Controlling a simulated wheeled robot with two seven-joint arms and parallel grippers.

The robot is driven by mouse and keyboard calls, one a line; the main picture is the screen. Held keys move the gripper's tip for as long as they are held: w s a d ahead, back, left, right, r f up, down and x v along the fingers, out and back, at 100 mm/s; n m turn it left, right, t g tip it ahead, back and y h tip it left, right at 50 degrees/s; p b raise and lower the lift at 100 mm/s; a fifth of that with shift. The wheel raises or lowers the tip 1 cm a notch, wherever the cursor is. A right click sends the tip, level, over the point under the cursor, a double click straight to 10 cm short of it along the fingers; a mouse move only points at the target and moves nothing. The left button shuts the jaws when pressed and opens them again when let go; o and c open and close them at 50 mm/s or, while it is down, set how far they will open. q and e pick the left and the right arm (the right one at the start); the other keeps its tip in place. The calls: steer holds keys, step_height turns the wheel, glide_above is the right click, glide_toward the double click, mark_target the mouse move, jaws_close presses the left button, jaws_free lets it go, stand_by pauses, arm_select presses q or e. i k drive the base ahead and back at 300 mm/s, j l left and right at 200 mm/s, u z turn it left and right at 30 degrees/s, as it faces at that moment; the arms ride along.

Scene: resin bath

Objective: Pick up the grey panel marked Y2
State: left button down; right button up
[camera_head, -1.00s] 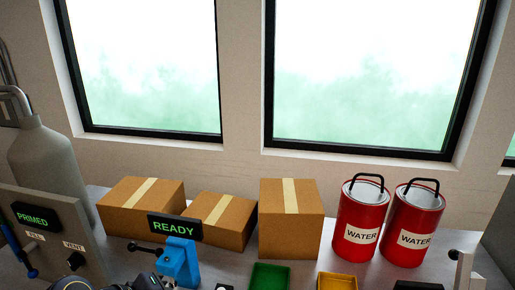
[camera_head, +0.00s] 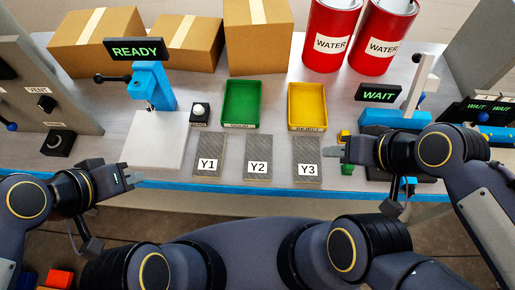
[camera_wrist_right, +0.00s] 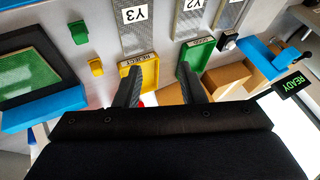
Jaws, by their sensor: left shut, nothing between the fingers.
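The grey panel marked Y2 (camera_head: 258,146) lies flat on the bench between panels Y1 (camera_head: 211,144) and Y3 (camera_head: 306,146). Its white label faces up. It also shows at the top of the right wrist view (camera_wrist_right: 187,24), with the Y3 panel (camera_wrist_right: 134,38) to its left. My right gripper (camera_head: 328,152) is at the right edge of the Y3 panel in the head view, apart from Y2. In the wrist view its two fingers (camera_wrist_right: 160,82) are spread with nothing between them. My left gripper (camera_head: 138,177) is shut and empty at the bench's front edge, left of Y1.
A green tray (camera_head: 223,124) and a yellow tray (camera_head: 291,126) stand behind the panels. A blue press (camera_head: 154,84) with a READY sign is at left. A blue device (camera_head: 394,121) with a WAIT sign is at right. Boxes and red WATER cans line the back.

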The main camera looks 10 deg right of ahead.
mark_target(259, 150)
steer(key=j+z, duration=0.3)
steer(key=z, duration=0.2)
steer(key=j+z, duration=0.45)
steer(key=i+l, duration=0.05)
steer(key=l, duration=0.05)
